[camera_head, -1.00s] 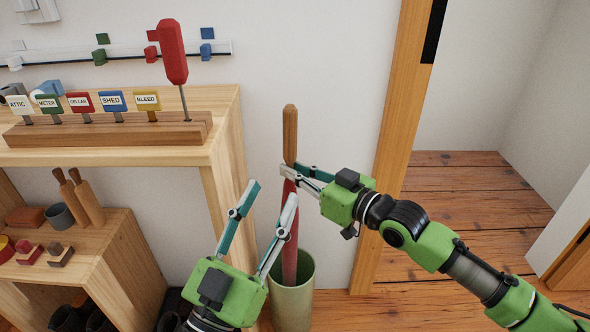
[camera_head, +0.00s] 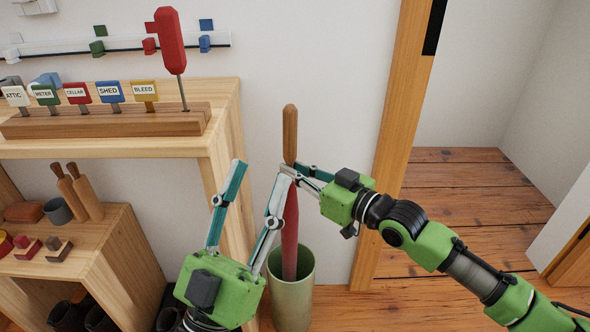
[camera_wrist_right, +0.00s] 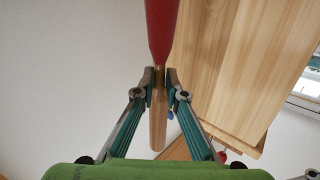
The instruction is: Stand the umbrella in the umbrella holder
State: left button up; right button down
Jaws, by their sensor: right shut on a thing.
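The umbrella (camera_head: 290,235) is dark red with a wooden handle and stands near upright, its lower end inside the pale green umbrella holder (camera_head: 292,300). My right gripper (camera_head: 288,168) is shut on the umbrella just below its handle. The right wrist view shows the fingertips (camera_wrist_right: 159,78) on either side of it, between the red cloth (camera_wrist_right: 162,30) and the wooden handle (camera_wrist_right: 158,125). My left gripper (camera_head: 262,170) is open, left of the umbrella, with one finger close to it; I cannot tell whether they touch. The umbrella's tip is hidden inside the holder.
A wooden shelf unit (camera_head: 225,150) stands at the left, with labelled tags and a red-handled tool (camera_head: 172,42) in a block (camera_head: 105,122). A timber post (camera_head: 395,130) rises at the right. Open plank floor (camera_head: 465,200) lies beyond it.

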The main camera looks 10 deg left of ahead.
jog(key=shift+r, duration=0.1)
jog(key=c, duration=2)
grip_release()
jog(key=v, duration=1.2)
